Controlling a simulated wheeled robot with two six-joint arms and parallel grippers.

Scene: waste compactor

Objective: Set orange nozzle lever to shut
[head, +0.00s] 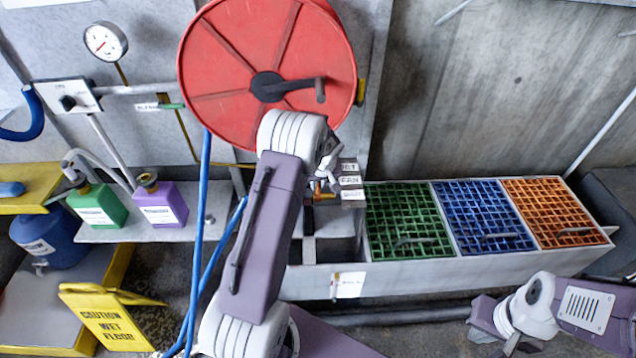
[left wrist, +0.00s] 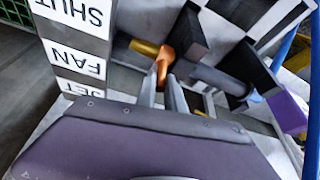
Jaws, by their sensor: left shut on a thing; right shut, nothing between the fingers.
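The orange nozzle lever (left wrist: 164,62) shows in the left wrist view, joined to an orange-gold stub beside a dark block. My left gripper (left wrist: 162,88) is shut on the lever, with a grey finger on either side of its lower end. In the head view my left gripper (head: 327,172) is at the nozzle below the red reel, largely hidden by my arm. The labels SHUT (left wrist: 75,14), FAN (left wrist: 76,60) and JET (left wrist: 82,90) stand beside the lever. Which label it points to is hard to tell. My right gripper (head: 512,346) is shut and empty at the bottom right.
The red hose reel (head: 225,75) with its crank is just above my left arm. Blue hose (head: 199,240) hangs left of the arm. Green, blue and orange grated bins (head: 485,215) stand right. A yellow wet-floor sign (head: 105,318) and bottles (head: 160,204) are left.

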